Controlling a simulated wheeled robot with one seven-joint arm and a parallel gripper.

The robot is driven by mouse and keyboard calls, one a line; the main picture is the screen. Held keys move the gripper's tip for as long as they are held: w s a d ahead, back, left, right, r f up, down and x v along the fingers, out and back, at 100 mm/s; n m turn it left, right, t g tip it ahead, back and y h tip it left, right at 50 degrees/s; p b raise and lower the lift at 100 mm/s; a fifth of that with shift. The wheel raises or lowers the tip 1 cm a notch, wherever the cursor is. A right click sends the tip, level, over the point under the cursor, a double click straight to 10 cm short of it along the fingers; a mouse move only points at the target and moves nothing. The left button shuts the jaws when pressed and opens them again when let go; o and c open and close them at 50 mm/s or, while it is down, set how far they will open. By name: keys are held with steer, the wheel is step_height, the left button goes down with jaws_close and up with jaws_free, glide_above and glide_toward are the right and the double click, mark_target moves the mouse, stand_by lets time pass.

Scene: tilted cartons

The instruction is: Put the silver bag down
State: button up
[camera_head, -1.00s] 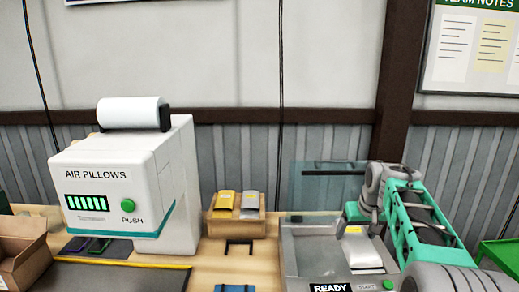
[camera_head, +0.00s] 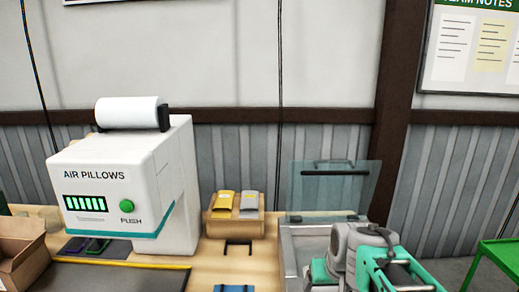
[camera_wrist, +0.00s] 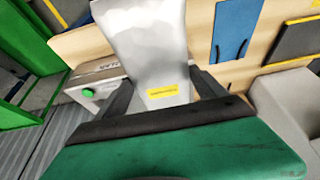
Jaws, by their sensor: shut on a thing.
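The silver bag (camera_wrist: 150,45), pale and shiny with a small yellow label, stands out between the fingers of my gripper (camera_wrist: 163,90) in the wrist view. My gripper is shut on its lower part. In the head view my own arm covers the bag and the fingertips, above the front of the grey machine (camera_head: 292,248) with the raised clear lid (camera_head: 355,185). I cannot tell from there whether the bag touches anything.
A wooden holder (camera_head: 236,228) with a yellow pouch (camera_head: 223,201) and a grey pouch (camera_head: 249,203) stands mid-table. The white air pillow machine (camera_head: 105,185) and an open carton (camera_head: 22,262) are at left. A green table (camera_head: 500,255) is at right.

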steer(key=s+f, duration=0.1)
steer(key=s+a+f, duration=0.1)
steer(key=s, duration=0.1)
steer(key=s+f+b, duration=0.1)
steer(key=shift+s+a+f, duration=0.2)
steer(key=shift+s+a, duration=0.05)
steer(key=shift+s, duration=0.05)
step_height(320, 180, down, 7)
steer(key=b, duration=0.7)
steer(key=shift+f, duration=0.15)
